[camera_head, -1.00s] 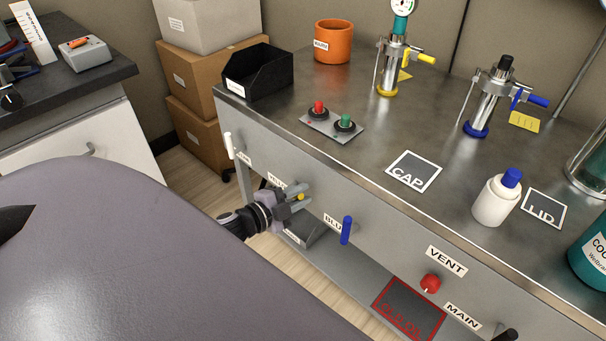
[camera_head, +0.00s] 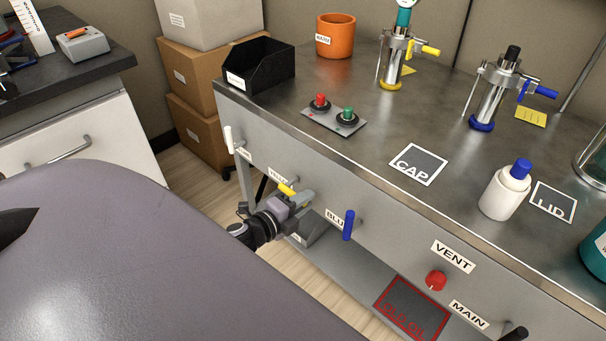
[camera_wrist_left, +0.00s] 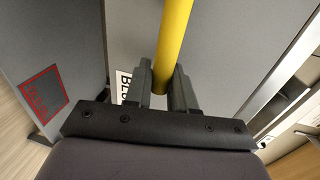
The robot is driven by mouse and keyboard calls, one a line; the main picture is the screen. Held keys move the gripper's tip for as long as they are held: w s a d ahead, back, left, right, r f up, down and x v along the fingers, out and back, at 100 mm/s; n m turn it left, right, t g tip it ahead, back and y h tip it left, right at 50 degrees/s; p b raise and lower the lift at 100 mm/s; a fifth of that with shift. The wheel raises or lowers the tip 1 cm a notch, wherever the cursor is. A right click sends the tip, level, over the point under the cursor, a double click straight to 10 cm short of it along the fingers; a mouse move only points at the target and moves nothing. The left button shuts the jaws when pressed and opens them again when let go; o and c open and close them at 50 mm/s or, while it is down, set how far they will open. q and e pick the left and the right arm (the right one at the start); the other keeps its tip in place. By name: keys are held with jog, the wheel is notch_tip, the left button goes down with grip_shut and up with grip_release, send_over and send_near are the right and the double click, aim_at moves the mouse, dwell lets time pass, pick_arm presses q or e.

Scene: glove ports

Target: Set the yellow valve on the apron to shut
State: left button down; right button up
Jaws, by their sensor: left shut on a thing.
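The yellow valve (camera_head: 286,189) is on the apron, the front panel of the steel bench, beside a partly covered label. Its handle's yellow end sticks out at the upper left of my left gripper (camera_head: 298,200), slanting; the rest of the valve is hidden behind the gripper. In the left wrist view the yellow handle (camera_wrist_left: 173,40) is a straight bar running between the two dark fingers of my left gripper (camera_wrist_left: 163,80), which is shut on it. My right gripper is not in view.
A blue handle (camera_head: 348,225) hangs upright just right of my left gripper. A white handle (camera_head: 229,140) is to its left. A red VENT knob (camera_head: 436,281) and a black handle (camera_head: 514,334) are farther right. The bench top (camera_head: 360,95) overhangs above.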

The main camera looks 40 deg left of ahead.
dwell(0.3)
pick_arm(q)
jog(key=c, duration=1.1)
grip_release()
jog(key=shift+f, duration=0.1)
jog(key=shift+s, duration=0.1)
jog(key=p+v, duration=0.1)
jog(key=v, duration=0.6)
